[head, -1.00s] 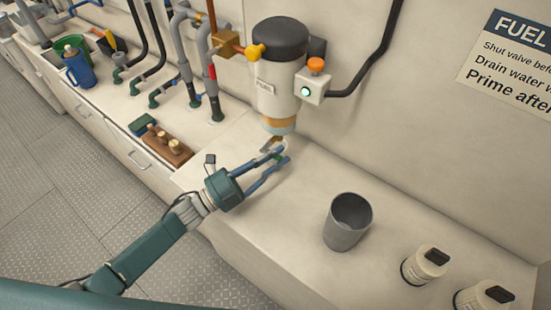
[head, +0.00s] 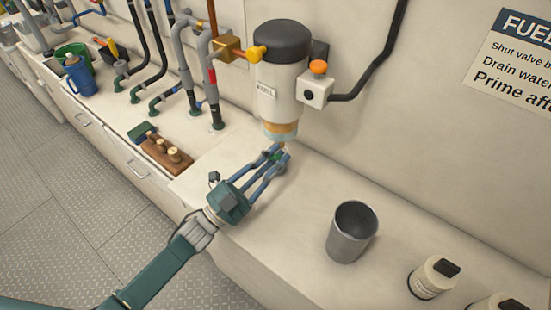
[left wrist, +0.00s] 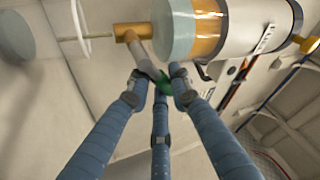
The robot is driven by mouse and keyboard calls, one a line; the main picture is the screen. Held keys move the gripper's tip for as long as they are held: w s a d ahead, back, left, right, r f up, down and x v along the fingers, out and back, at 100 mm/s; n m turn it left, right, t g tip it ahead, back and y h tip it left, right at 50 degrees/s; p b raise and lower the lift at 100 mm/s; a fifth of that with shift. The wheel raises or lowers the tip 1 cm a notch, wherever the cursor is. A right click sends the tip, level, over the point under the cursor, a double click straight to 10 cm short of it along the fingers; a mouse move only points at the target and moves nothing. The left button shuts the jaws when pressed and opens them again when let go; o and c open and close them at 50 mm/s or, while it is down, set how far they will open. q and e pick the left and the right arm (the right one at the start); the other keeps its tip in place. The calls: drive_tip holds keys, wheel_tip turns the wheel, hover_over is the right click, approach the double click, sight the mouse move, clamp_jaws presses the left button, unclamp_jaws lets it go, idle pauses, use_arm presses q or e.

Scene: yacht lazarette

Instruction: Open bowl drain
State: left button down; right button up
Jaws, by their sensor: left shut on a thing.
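The fuel filter (head: 281,85) hangs on the wall, a pale cylinder with a black cap. Its bowl (head: 281,129) at the bottom has an amber band; in the left wrist view the bowl (left wrist: 178,30) shows a pale end face. A brass drain fitting (left wrist: 130,33) sits beneath it, with a grey lever (left wrist: 146,62) ending in a green grip (left wrist: 163,86). My left gripper (head: 280,153) is just below the bowl, its fingers shut on the drain lever at the green grip. The fingers partly hide the grip. My right gripper is out of view.
A grey metal cup (head: 352,232) stands upright on the counter, right of the gripper. White bottles (head: 434,277) stand further right. A wooden block with pegs (head: 167,154) is at left. A switch box (head: 315,90) with an orange button is beside the filter.

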use_arm(q)
drive_tip(key=shift+f, duration=0.25)
drive_tip(key=c, duration=1.6)
unclamp_jaws()
drive_tip(key=shift+o, duration=0.3)
drive_tip(key=shift+r, duration=0.15)
